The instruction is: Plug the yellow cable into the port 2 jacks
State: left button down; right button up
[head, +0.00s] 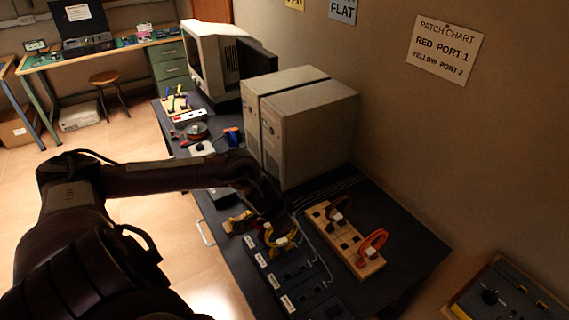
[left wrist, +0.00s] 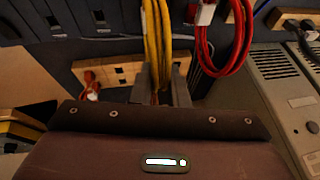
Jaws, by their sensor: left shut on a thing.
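My left gripper (head: 272,228) reaches over the dark bench, and its wrist partly hides what it holds. In the left wrist view its fingers (left wrist: 162,88) are closed around the yellow cable (left wrist: 157,40), whose strands run up between them. In the head view the yellow cable (head: 282,241) shows just below the gripper, by a dark port panel (head: 285,273) with white labels. I cannot read the labels or tell whether a plug sits in a jack. The panel's jacks (left wrist: 100,17) show at the top left of the wrist view. My right gripper is not in view.
A wooden block (head: 327,228) with an orange-red cable (head: 372,244) lies right of the panel. A red cable (left wrist: 222,65) hangs close beside the yellow one in the wrist view. Beige computer towers (head: 300,125) stand behind. A wall chart (head: 445,48) reads red port 1, yellow port 2.

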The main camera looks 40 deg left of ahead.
pick_arm(q)
jog(key=shift+f, duration=0.3)
dwell(0.4)
jog(key=c, duration=0.7)
grip_release()
jog(key=p+v, duration=0.5)
jog(key=p, duration=0.1)
jog(key=shift+r, duration=0.25)
jog(key=shift+p+v, duration=0.45)
jog(key=shift+v, duration=0.65)
jog(key=shift+s+f, duration=0.15)
